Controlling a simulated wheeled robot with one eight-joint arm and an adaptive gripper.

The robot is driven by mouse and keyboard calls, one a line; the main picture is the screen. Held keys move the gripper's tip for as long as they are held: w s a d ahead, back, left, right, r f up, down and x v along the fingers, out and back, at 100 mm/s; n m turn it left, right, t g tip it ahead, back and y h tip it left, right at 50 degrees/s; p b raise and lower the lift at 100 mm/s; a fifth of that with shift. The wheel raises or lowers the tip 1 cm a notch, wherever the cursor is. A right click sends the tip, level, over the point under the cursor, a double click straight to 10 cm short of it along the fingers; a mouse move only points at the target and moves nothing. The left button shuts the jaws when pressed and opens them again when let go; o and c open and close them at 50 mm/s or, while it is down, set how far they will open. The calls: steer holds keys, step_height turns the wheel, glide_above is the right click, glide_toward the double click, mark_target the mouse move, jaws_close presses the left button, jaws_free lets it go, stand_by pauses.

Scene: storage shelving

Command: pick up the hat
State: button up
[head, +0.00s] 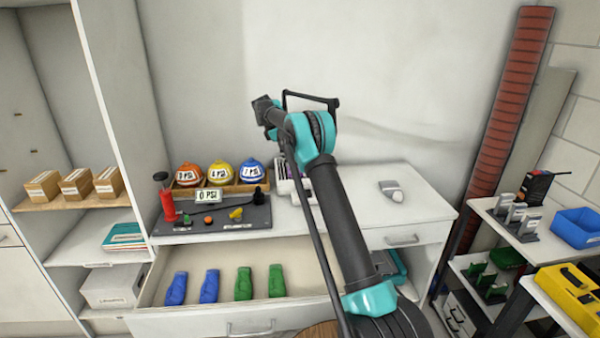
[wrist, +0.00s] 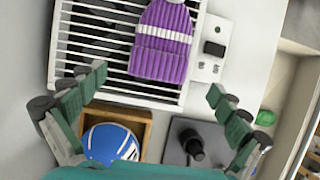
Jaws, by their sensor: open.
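The hat (wrist: 163,42) is a purple knit beanie with a white stripe. In the wrist view it lies on a white slatted rack (wrist: 62,60) at the top middle. My gripper (wrist: 157,92) is open and empty, its two green-grey fingers spread wide on either side. In the picture the hat lies above the gap between the fingertips, not between the fingers. How high the fingers are above it I cannot tell. In the head view my arm covers most of the hat's spot on the white cabinet top (head: 350,208), and my fingers cannot be made out.
A wooden tray with orange, yellow and blue (head: 251,170) balls stands left of my arm. A grey board (head: 215,222) with small parts lies in front. The open drawer (head: 225,312) below holds blue and green gloves. The cabinet top's right side is mostly clear.

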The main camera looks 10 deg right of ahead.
mark_target(294, 168)
steer(key=shift+x, duration=2.85)
steer(key=shift+c, duration=0.5)
steer(key=c, duration=1.2)
steer(key=shift+r, duration=0.15)
